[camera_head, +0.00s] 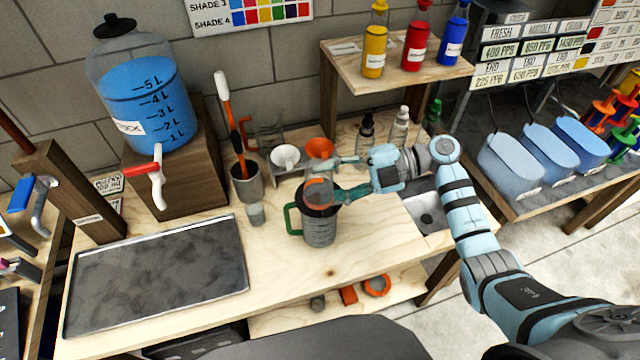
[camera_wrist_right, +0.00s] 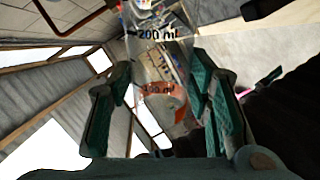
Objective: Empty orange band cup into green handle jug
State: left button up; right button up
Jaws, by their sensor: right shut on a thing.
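The green handle jug (camera_head: 320,232) stands upright on the wooden bench, a grey see-through vessel with its green handle to the left. My right gripper (camera_head: 338,192) comes in from the right and is shut on the orange band cup (camera_head: 318,190), a clear cup with an orange band. The cup is at the jug's mouth, seemingly above it; I cannot tell its exact tilt. In the right wrist view the clear cup (camera_wrist_right: 160,55) with its "200 ml" mark sits between the green fingers. Its contents are hard to make out. My left gripper is not in view.
An orange funnel (camera_head: 320,148) and a white bowl (camera_head: 285,157) are behind the jug. A small cup (camera_head: 255,213) and a metal holder (camera_head: 246,183) stand to its left. A dark tray (camera_head: 160,275) lies at the left; a sink (camera_head: 430,212) is at the right.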

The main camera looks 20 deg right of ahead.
jog(key=shift+w+d+r+m+g+y, duration=0.15)
jog(key=shift+w+r+m+g+y, duration=0.15)
jog(key=shift+w+m, duration=0.3)
jog(key=shift+w+d+r+m+g+y, duration=0.1)
jog(key=shift+w+r+m+g, duration=0.1)
jog(key=shift+w+r+m, duration=0.35)
dwell(1.4)
jog(key=shift+s+f, duration=0.15)
jog(key=shift+f, duration=0.1)
dwell(0.5)
